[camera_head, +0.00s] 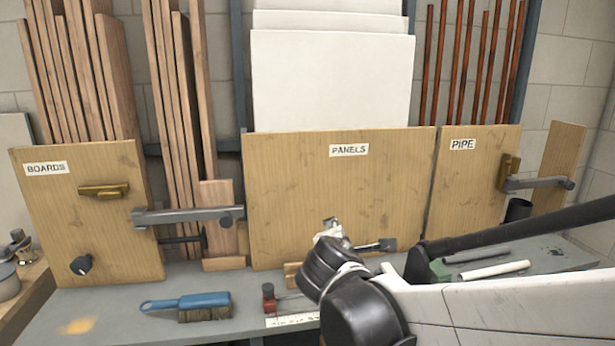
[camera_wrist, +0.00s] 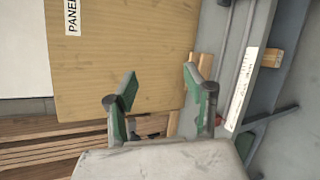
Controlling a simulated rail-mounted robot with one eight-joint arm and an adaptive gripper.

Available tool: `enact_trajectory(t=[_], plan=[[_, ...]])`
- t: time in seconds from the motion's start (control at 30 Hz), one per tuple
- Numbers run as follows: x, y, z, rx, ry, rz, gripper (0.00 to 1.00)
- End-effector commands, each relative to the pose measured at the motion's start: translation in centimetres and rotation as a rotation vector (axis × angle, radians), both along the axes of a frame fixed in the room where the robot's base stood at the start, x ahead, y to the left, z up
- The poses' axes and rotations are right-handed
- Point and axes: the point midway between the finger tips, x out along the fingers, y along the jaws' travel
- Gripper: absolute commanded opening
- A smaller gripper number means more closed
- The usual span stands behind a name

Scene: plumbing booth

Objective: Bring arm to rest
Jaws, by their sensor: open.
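My arm reaches in from the right in the head view. My gripper (camera_head: 333,229) is in front of the wooden panel marked PANELS (camera_head: 340,200), above the grey bench (camera_head: 105,310). In the wrist view my gripper (camera_wrist: 160,90) shows two green-padded fingers spread apart with nothing between them. The PANELS board (camera_wrist: 110,55) fills much of the background there. Whether the fingers touch anything is not clear, but I see no contact.
Grey clamp bars (camera_head: 190,215) stick out from the BOARDS panel (camera_head: 95,240) and the PIPE panel (camera_head: 470,200). A white tube (camera_head: 493,270) lies at the right.

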Motion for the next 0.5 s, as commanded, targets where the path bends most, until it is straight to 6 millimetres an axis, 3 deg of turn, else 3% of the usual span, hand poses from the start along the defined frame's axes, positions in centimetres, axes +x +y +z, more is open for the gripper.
enact_trajectory(t=[0.03, 0.2, 0.5], plan=[[-1.2, -2.0, 0.1, 0.084, 0.02, -0.056, 0.48], [-5.3, -7.0, -0.5, 0.394, 0.081, -0.258, 0.48], [-13.9, -12.5, -2.3, 0.931, 0.158, -0.638, 0.48]])
